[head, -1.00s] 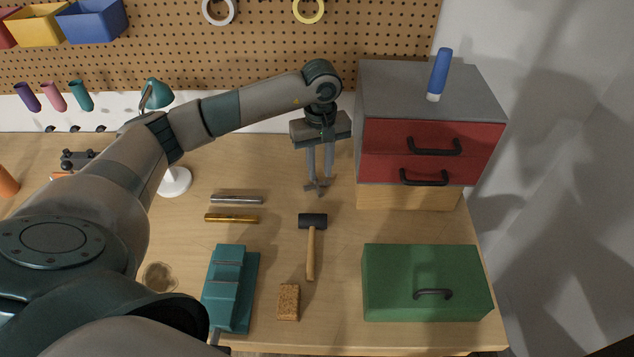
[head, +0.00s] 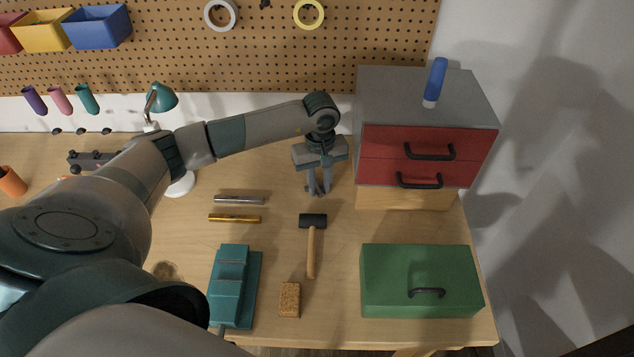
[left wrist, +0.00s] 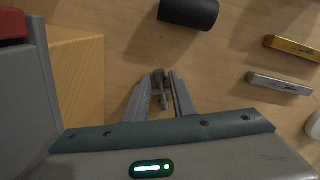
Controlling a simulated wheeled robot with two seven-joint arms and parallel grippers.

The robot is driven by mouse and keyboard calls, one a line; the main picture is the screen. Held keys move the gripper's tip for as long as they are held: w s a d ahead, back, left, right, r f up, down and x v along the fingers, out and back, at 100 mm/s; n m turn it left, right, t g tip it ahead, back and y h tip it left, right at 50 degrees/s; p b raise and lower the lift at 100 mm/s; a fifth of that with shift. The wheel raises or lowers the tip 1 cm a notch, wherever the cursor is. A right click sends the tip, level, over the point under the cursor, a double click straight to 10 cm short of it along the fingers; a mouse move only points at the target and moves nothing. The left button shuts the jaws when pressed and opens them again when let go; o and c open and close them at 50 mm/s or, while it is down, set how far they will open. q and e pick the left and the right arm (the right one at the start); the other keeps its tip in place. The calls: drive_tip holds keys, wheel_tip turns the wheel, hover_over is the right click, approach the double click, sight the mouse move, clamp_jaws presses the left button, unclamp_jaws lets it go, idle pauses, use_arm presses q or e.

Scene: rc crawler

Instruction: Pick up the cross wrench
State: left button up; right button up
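The cross wrench (left wrist: 161,88) is a small grey metal cross. In the left wrist view it shows between the two fingers of my left gripper (left wrist: 160,88). The fingers stand apart, one on each side of it, and I see no firm closing on it. In the head view my left gripper (head: 319,190) points down at the table left of the red drawers, and its fingers mostly hide the wrench. My right gripper is in neither view.
A red-drawer cabinet (head: 375,170) stands close right of my left gripper. A black-headed hammer (head: 312,222) lies just in front. Silver (head: 240,199) and gold bars (head: 234,218) lie to the left. A green box (head: 420,275) and teal vise (head: 230,285) are nearer me.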

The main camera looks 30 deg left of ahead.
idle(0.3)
use_arm(q)
drive_tip(key=shift+c, duration=0.6)
clamp_jaws()
drive_tip(key=shift+r, duration=0.1)
drive_tip(key=shift+r+b, duration=0.35)
drive_tip(key=shift+r, duration=0.1)
wheel_tip(320, 180, up, 14)
drive_tip(key=b, duration=0.6)
wheel_tip(320, 180, up, 13)
drive_tip(key=b, duration=0.1)
hover_over(320, 189)
drive_tip(key=shift+s, duration=0.15)
